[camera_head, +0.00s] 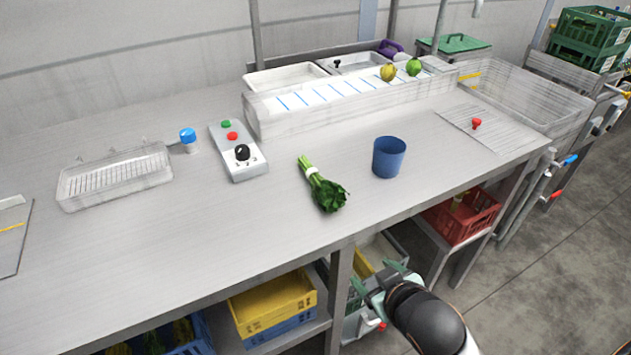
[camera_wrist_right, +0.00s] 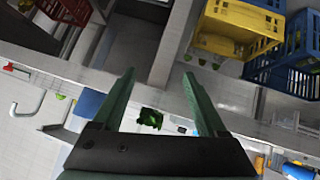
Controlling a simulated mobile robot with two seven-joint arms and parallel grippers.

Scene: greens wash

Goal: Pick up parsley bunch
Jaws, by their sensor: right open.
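The parsley bunch (camera_head: 323,186) lies on the grey steel counter (camera_head: 190,240), with its pale banded stems toward the back and dark leaves toward the front edge. My right gripper (camera_head: 376,281) is in front of the counter, below its front edge and apart from the parsley. In the right wrist view its two green fingers (camera_wrist_right: 158,100) are spread wide and empty. The parsley's dark green leaves also show between them in that view (camera_wrist_right: 150,118), farther off. My left gripper is not in view.
A blue cup (camera_head: 389,157) stands right of the parsley. A control box (camera_head: 238,153) with buttons and a knob is to the left, near a wire-bottomed tray (camera_head: 115,178).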

